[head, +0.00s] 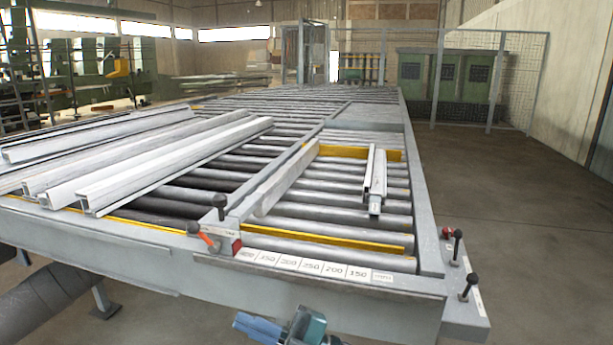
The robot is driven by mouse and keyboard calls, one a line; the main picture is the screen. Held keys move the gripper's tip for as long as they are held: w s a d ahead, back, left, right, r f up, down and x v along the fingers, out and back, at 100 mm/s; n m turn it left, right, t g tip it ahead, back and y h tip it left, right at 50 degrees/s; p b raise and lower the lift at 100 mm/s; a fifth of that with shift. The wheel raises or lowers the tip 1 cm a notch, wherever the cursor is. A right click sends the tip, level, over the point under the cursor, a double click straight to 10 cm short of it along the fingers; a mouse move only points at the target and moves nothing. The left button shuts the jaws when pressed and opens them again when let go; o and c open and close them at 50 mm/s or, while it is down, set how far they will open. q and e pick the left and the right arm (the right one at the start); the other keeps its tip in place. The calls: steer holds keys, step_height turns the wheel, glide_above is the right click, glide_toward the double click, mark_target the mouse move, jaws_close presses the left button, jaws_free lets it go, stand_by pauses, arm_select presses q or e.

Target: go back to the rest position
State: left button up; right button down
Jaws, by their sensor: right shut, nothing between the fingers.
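My right gripper (256,327) shows at the bottom edge of the head view, left of the middle, as a small blue and teal shape cut off by the frame. It is shut with nothing held. It appears in front of the near edge of the roller bench (330,299), apart from the profiles. My left gripper is not in view. A short pale profile (375,178) lies on the rollers at the right. A pale bar (287,180) lies left of it along the middle rail.
Several long profiles (160,166) lie at the left of the bench. A red-based clamp lever (220,238) stands at the near edge, by a number scale (310,267). Black-knobbed levers (468,287) stand at the near right corner. Open floor (520,220) lies to the right.

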steer(key=s+d+f+m+t+h, duration=0.2)
steer(key=d+f+m+t+h, duration=1.05)
steer(key=m, duration=0.55)
steer(key=s+d+f+m+g+h, duration=0.5)
steer(key=s+d+f, duration=0.5)
steer(key=s+f, duration=0.2)
steer(key=shift+s+f+m+g, duration=0.3)
steer(key=shift+s+g, duration=0.45)
steer(key=shift+s, duration=0.35)
steer(key=shift+h, duration=0.25)
